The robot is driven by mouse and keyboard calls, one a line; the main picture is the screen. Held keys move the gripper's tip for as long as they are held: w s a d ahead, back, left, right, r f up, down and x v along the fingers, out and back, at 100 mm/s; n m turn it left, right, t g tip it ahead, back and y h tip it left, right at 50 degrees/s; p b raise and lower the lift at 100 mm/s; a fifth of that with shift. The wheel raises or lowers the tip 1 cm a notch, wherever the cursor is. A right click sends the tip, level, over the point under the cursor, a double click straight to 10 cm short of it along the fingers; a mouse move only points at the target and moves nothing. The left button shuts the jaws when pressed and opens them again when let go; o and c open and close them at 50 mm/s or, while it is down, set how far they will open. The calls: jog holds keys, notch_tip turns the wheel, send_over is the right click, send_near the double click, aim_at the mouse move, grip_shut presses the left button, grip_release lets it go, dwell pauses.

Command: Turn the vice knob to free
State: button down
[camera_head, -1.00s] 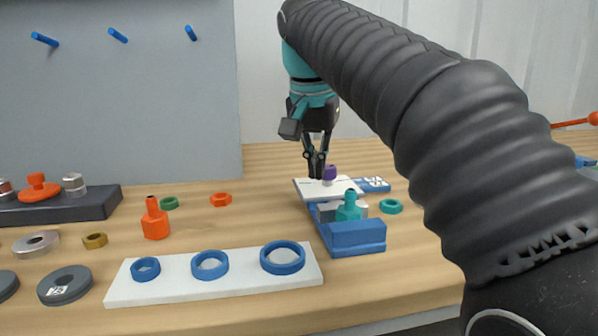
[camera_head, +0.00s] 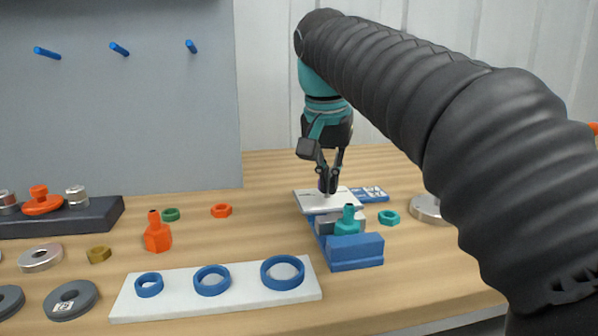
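A teal nozzle-like part (camera_head: 348,221) stands upright at the vice's grey jaw (camera_head: 327,226). My gripper (camera_head: 328,186) points down over the plate with its fingertips at the knob. I cannot tell whether the fingers are closed on it or just beside it.
A teal nut (camera_head: 389,217) and a metal disc (camera_head: 428,209) lie to the right. A white board with blue rings (camera_head: 212,280) lies in front left. An orange bottle-shaped part (camera_head: 157,233) stands farther left.

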jog(key=shift+d, duration=0.15)
dwell(0.6)
jog(key=shift+s, duration=0.25)
jog(key=w+v, duration=0.1)
jog(key=v, duration=0.4)
jog(key=shift+d+r+p, duration=0.15)
jog(key=shift+r+p, duration=0.15)
jog(key=shift+r, duration=0.25)
